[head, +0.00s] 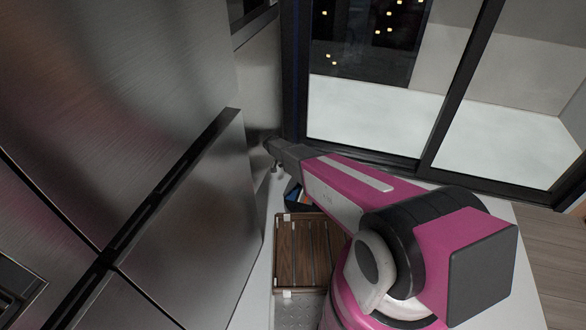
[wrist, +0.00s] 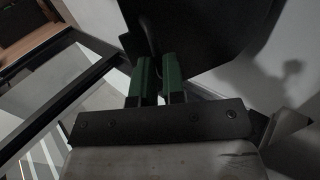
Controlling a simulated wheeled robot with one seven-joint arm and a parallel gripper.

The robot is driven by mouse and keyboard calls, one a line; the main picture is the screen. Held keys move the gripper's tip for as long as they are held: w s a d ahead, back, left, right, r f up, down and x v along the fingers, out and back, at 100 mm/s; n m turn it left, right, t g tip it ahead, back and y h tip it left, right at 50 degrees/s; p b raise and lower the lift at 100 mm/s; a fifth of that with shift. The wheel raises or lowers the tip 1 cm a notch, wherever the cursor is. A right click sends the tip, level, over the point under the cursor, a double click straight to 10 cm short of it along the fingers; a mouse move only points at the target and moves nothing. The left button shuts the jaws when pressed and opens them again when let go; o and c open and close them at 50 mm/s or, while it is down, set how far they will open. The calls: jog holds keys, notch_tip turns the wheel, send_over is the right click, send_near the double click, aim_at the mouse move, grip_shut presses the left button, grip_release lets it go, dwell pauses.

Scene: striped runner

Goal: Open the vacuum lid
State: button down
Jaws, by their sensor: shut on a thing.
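My gripper (wrist: 159,65) shows in the wrist view with two green fingers close together. A thin curved dark part lies between the fingertips. The rest of the vacuum cannot be made out. In the head view my pink arm reaches left to a grey wrist, and the fingertips and what they hold are too small or hidden to tell.
A large steel cabinet (head: 120,80) fills the left. A slatted wooden crate (head: 305,250) and a dark bin (head: 295,196) with coloured items lie below my arm. A black-framed glass door (head: 430,150) stands behind.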

dwell(0.4)
jog(key=c, duration=1.2)
grip_release()
